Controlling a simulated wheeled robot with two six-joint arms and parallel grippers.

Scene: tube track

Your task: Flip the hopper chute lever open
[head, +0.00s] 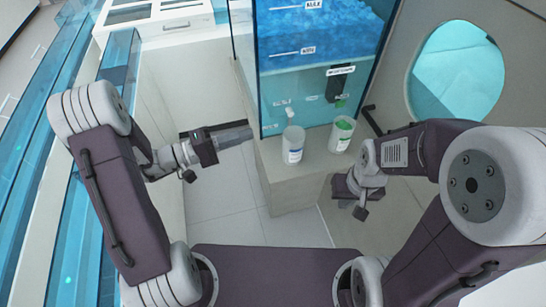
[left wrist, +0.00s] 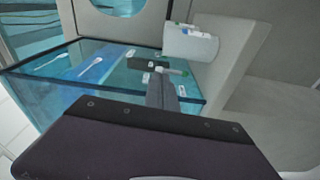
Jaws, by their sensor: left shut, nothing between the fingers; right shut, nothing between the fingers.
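The hopper (head: 315,60) is a clear blue tank of blue contents at the back centre, also in the left wrist view (left wrist: 100,65). On its lower front are a black labelled box (head: 341,70), a green part (head: 341,102) and a small white part (head: 289,112). Which of these is the chute lever, and how it stands, I cannot tell. My left gripper (head: 250,135) is shut and empty, pointing right at the hopper's lower left; its fingers also show in the left wrist view (left wrist: 160,90). My right gripper (head: 360,213) is shut and empty, lower right of the hopper.
Two white cups stand on a ledge below the hopper: a left one (head: 293,145) and a right one (head: 342,134) with green on top. A round teal window (head: 457,70) is at the right. A blue glass track (head: 30,150) runs along the left. The floor (head: 225,205) between is clear.

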